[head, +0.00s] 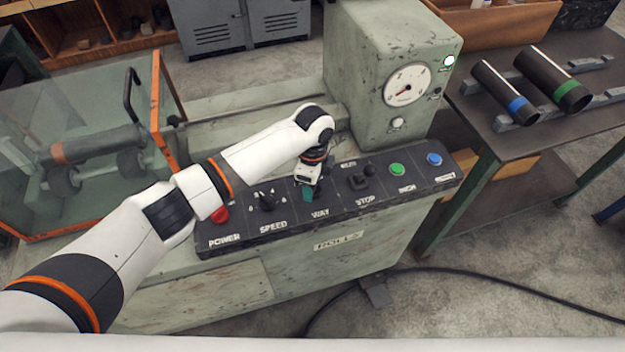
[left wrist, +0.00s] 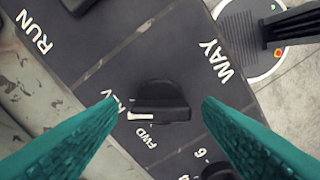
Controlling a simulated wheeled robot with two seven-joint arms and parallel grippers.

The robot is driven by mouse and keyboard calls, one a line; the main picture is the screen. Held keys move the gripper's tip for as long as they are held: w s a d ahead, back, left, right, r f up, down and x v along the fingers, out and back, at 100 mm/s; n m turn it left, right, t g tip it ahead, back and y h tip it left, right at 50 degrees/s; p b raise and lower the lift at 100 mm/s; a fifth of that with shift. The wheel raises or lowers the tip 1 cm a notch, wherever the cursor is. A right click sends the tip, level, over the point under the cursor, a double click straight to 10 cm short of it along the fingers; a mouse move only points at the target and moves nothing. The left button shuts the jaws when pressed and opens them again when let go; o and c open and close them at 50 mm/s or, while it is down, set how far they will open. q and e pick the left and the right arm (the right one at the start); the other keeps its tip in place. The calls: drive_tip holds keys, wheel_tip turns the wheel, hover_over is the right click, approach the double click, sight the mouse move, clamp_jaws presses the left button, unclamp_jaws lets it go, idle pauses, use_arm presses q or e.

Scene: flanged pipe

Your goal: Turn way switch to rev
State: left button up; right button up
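The WAY switch is a black knob (left wrist: 162,101) with a white pointer mark. It shows in the left wrist view between the REV label (left wrist: 122,103) and the FWD label (left wrist: 147,137). The mark lies near both labels, and I cannot tell which one it points to. My left gripper (head: 308,192) is over the WAY section of the panel and hides the knob in the head view. In the left wrist view its teal fingers (left wrist: 158,112) are open, one on each side of the knob, with visible gaps. My right gripper is not in view.
The sloped black control panel (head: 235,236) also has a red power button (head: 220,214), a speed knob (head: 266,202), a stop lever (head: 360,180), a green button (head: 397,169) and a blue button (head: 434,159). A gauge housing (head: 385,45) rises behind the panel.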

use_arm(q)
wheel_tip(320, 180, up, 12)
drive_tip(key=b, duration=0.1)
drive_tip(key=shift+b, duration=0.4)
idle(0.5)
